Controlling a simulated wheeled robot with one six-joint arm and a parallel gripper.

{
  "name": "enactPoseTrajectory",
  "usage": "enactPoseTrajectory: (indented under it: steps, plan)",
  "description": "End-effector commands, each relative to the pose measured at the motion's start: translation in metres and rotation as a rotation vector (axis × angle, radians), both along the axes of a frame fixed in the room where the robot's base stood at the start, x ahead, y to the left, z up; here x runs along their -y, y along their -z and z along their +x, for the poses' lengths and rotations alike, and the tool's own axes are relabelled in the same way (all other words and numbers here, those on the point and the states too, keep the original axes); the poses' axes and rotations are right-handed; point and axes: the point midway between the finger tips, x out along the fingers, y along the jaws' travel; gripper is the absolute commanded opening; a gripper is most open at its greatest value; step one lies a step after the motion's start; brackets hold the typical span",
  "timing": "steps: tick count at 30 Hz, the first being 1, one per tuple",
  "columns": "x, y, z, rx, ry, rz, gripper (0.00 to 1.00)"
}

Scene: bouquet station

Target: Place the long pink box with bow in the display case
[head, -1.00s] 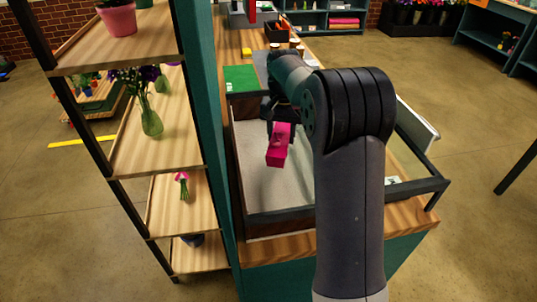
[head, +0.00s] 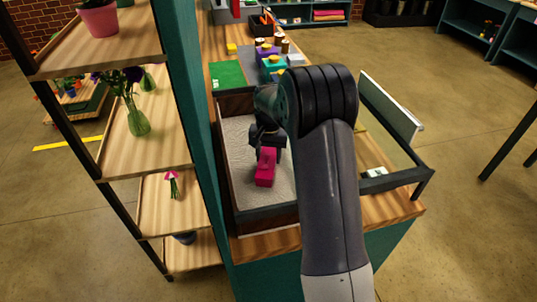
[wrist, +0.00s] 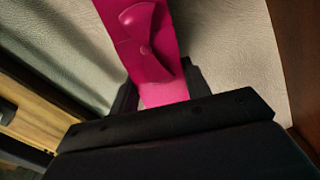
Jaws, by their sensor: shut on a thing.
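The long pink box with bow (head: 265,172) is in my gripper (head: 266,150), within the outline of the display case. The case (head: 268,218) has a dark frame and a pale grey lining. In the wrist view, the pink box (wrist: 147,50) runs up from between my gripper's two black fingers (wrist: 157,85), its pink bow facing the camera. The pale lining (wrist: 225,50) lies behind it. My gripper is shut on the box. I cannot tell whether the box touches the lining. My arm hides the right part of the case.
A tall wooden shelf with a teal side panel (head: 185,110) stands close on the left. A green mat (head: 226,74) and several small coloured boxes lie beyond the case. A raised glass-like lid or panel (head: 390,105) stands at the right. The lining around the box looks clear.

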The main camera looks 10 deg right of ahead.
Motion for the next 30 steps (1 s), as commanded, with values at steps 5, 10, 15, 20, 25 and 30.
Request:
enactPoseTrajectory:
  steps: [5, 10, 15, 20, 25, 30]
  plan:
    - [0.0, 0.003, 0.0, 0.0, 0.0, 0.0, 0.48]
    - [0.0, 0.003, 0.0, 0.0, 0.0, 0.0, 0.62]
    - [0.0, 0.003, 0.0, 0.0, 0.0, 0.0, 0.67]
    - [0.0, 0.0, 0.0, 0.0, 0.0, 0.0, 0.67]
    - [0.0, -0.017, 0.001, 0.004, 0.0, 0.0, 0.67]
    - [0.0, -0.055, 0.001, 0.006, 0.0, 0.0, 0.67]
